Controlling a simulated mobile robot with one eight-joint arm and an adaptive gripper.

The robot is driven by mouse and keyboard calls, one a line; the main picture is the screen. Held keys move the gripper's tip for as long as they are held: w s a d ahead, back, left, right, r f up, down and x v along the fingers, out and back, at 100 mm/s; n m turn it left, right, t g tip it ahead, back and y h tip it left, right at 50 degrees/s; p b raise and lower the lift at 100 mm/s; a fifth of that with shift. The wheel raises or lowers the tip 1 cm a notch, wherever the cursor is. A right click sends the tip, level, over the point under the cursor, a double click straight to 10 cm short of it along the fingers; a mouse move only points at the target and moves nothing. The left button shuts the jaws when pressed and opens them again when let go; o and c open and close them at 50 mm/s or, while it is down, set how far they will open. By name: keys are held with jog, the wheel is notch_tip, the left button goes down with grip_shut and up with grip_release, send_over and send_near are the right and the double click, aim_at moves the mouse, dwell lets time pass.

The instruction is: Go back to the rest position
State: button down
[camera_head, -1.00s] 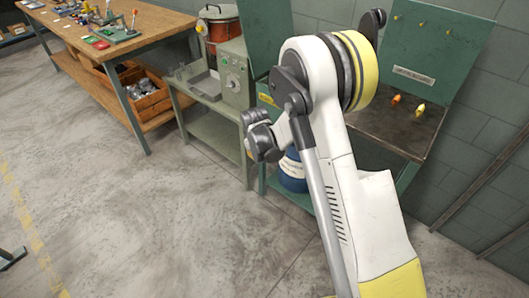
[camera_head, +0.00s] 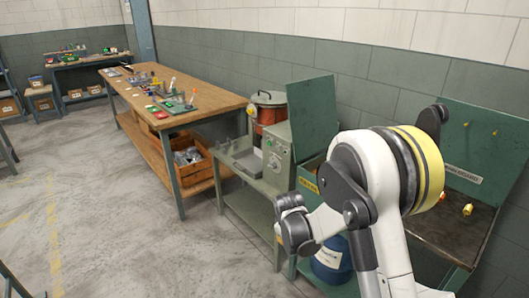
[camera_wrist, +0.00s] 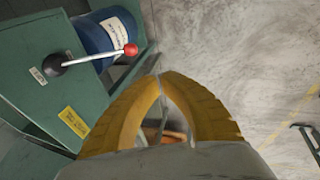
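My gripper (camera_wrist: 162,78) shows in the wrist view as two yellow ribbed fingers that arch together and meet at their tips. It looks empty; a little brown and grey background shows through the gap behind the tips. In the head view my arm is raised and folded at the right, and my gripper cannot be made out there. The wrist view looks down past the fingers at bare floor and at the side of a green machine.
A green machine (camera_head: 318,115) with a blue drum (camera_head: 332,262) below stands close to my arm. The wrist view shows its red-knobbed lever (camera_wrist: 130,49). A wooden workbench (camera_head: 222,99) stands further left, with a crate (camera_head: 197,172) beneath. The floor (camera_head: 120,240) at left is clear.

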jog(key=s+d+r+m+t, duration=0.1)
jog(key=s+d+r+m, duration=0.1)
jog(key=s+r, duration=0.5)
jog(key=s+d+r+m, duration=0.1)
jog(key=s+r, duration=0.2)
jog(key=r, duration=0.9)
jog(key=s+d+r+m+t, duration=0.1)
jog(key=s+r+m, duration=0.1)
jog(key=s, duration=0.7)
jog(key=s+d+r+m+t+y, duration=0.1)
jog(key=s+r+m, duration=0.2)
jog(key=s, duration=0.7)
jog(key=shift+d, duration=0.35)
jog(key=shift+r, duration=0.1)
